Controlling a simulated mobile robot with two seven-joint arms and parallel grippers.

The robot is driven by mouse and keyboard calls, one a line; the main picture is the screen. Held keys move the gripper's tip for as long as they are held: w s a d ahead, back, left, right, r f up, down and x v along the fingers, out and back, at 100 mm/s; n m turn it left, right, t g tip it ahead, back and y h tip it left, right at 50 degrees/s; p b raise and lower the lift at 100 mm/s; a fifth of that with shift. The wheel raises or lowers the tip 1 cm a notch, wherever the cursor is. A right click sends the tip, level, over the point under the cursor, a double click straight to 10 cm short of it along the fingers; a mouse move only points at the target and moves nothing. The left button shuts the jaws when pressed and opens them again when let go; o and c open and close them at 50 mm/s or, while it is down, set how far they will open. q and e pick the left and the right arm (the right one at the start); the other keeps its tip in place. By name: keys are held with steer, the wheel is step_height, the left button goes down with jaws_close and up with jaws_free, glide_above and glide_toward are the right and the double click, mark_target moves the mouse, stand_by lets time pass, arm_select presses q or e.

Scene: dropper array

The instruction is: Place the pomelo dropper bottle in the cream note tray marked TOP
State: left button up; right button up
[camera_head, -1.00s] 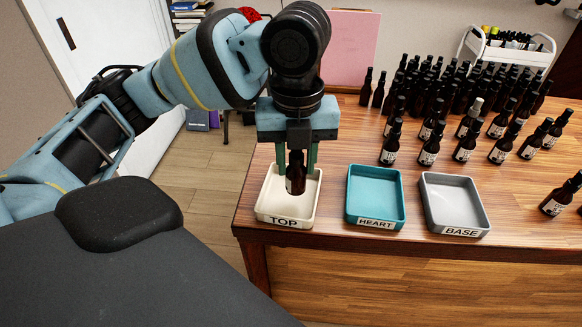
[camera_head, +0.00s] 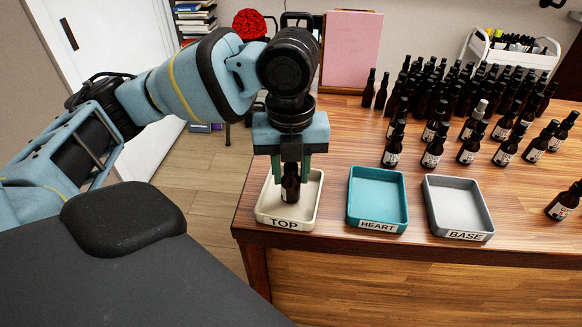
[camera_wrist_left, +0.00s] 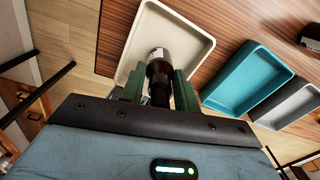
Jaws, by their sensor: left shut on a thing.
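The cream tray marked TOP (camera_head: 268,222) stands at the left front corner of the wooden table. My left gripper (camera_head: 290,180) points down over it, shut on a dark brown dropper bottle (camera_head: 290,190). The bottle is upright and within the tray's outline; I cannot tell whether its base touches the tray floor. Its label is too small to read. In the left wrist view the bottle (camera_wrist_left: 159,68) sits between the fingers (camera_wrist_left: 157,90), with the cream tray (camera_wrist_left: 190,31) behind it. My right gripper is not in view.
The teal HEART tray (camera_head: 377,226) and the grey BASE tray (camera_head: 464,236) stand to the right of the cream tray. Many dark bottles (camera_head: 432,150) crowd the table's back right. A pink board (camera_head: 350,50) stands at the back. A white caddy (camera_head: 510,58) is behind the bottles.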

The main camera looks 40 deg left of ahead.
arm_select(q)
steer(key=o, duration=0.8)
steer(key=shift+o, duration=1)
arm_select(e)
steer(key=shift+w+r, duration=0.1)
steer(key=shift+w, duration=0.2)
arm_select(q)
step_height(320, 180, up, 11)
steer(key=shift+r+p, duration=0.2)
steer(key=shift+p, duration=1)
steer(key=shift+r, duration=0.4)
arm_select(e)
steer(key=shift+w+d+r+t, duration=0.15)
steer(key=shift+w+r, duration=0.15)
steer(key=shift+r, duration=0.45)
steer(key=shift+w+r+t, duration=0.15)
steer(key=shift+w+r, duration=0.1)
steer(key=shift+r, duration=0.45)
